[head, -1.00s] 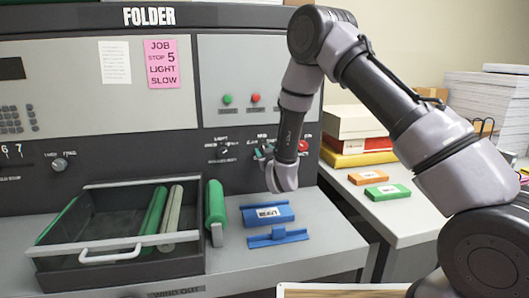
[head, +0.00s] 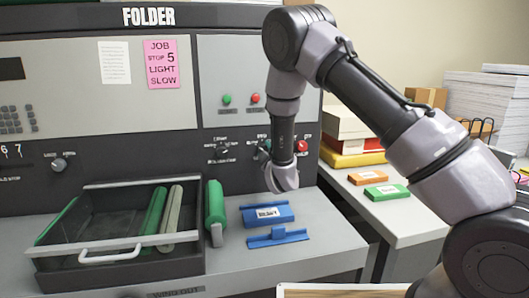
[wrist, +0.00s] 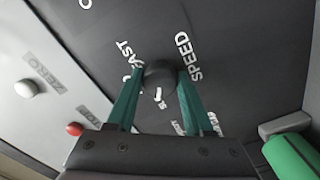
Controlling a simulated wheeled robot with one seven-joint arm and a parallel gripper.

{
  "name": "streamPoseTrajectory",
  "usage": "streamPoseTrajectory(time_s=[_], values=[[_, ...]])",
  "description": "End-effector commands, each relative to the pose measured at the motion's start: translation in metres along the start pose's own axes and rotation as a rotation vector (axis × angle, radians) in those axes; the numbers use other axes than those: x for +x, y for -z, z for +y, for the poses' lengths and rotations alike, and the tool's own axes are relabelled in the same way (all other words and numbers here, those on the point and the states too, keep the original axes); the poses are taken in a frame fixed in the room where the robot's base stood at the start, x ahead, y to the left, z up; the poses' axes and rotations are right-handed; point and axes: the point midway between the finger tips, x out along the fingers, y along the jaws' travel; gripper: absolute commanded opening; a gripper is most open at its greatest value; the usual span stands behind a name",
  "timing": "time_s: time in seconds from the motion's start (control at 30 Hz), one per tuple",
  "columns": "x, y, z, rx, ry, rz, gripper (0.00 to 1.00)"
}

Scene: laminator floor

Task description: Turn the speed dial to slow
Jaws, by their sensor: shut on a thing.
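The speed dial (wrist: 159,75) is a round dark knob on the dark panel, beside the word SPEED in the wrist view. A FAST label, partly covered, lies to its left, and other lettering below is partly hidden by my gripper. My gripper (wrist: 160,82) is shut on the dial, one teal finger on each side of it.
Another dial (head: 222,148) sits just left of my gripper. A red button (head: 302,146) is close on the right. Below are a green roller (head: 215,205), blue parts (head: 268,215) and a black tray (head: 120,275) with a handle. A pink note (head: 161,64) reads JOB STOP 5 LIGHT SLOW.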

Motion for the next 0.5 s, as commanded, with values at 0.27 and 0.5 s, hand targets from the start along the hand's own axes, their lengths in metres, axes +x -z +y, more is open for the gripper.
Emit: streamPoseTrajectory(time_s=[0.27, 0.5], values=[[-0.0009, -0.0016, -0.0009, -0.057, 0.002, -0.003, 0.00], [-0.0009, -0.0016, -0.0009, -0.063, 0.003, -0.004, 0.00]])
